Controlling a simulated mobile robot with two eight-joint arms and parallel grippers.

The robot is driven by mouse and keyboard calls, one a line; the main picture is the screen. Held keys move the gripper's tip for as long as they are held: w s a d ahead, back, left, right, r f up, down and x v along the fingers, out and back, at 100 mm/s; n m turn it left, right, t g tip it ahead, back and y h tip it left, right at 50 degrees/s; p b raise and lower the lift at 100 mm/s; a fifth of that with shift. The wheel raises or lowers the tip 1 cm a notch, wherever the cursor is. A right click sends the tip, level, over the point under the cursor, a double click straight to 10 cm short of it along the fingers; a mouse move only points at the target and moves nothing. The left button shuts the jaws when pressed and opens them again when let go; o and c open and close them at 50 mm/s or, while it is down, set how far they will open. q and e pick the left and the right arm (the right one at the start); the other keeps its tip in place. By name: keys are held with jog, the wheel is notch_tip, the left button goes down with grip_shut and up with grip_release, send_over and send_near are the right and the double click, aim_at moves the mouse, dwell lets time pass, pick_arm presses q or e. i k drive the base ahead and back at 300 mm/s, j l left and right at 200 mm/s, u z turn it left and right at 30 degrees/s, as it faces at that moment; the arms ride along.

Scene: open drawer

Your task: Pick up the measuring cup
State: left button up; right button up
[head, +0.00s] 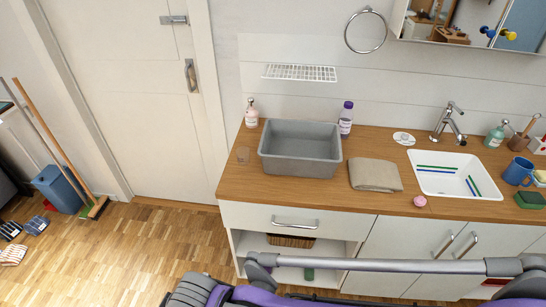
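No other clear measuring cup shows, and the inside of the basin is only partly visible. Grey and purple parts of my own body cross the bottom of the view. Neither of my grippers shows.
Two bottles (251,113) (346,118) stand behind the basin. A folded cloth (375,175) lies to its right, before a white sink (435,186) with a tap (449,122). A blue mug (518,171) stands far right. A drawer (270,217) sits below the counter.

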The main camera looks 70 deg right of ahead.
aim_at(243, 152)
jog(key=z, duration=2.25)
jog(key=i+j+u, duration=0.1)
jog(key=i+j, duration=0.5)
jog(key=i, duration=0.15)
